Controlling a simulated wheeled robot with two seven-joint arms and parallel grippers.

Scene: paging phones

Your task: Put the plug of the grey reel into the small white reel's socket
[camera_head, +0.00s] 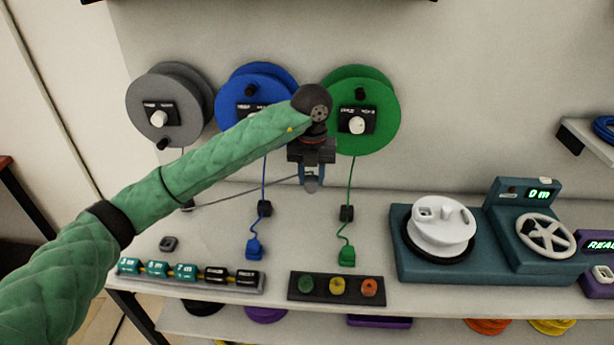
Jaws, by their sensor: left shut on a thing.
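The grey reel (160,110) hangs on the back wall at the left, and its thin grey cord (245,196) runs down and then right to my left gripper. My left gripper (312,180) is pointing down and shut on the grey plug (311,187), above the bench in front of the green reel. The small white reel (447,238) sits on the teal machine (410,268), well to the right of the gripper. A small socket-like block (425,212) shows on its top. My right gripper is not in view.
The blue reel (250,78) and green reel (372,95) hang with their plugs (254,249) (346,256) on the bench. A dark tray of coloured pieces (320,288) and a row of labelled blocks (185,272) lie in front. A hand wheel (545,238) stands right of the white reel.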

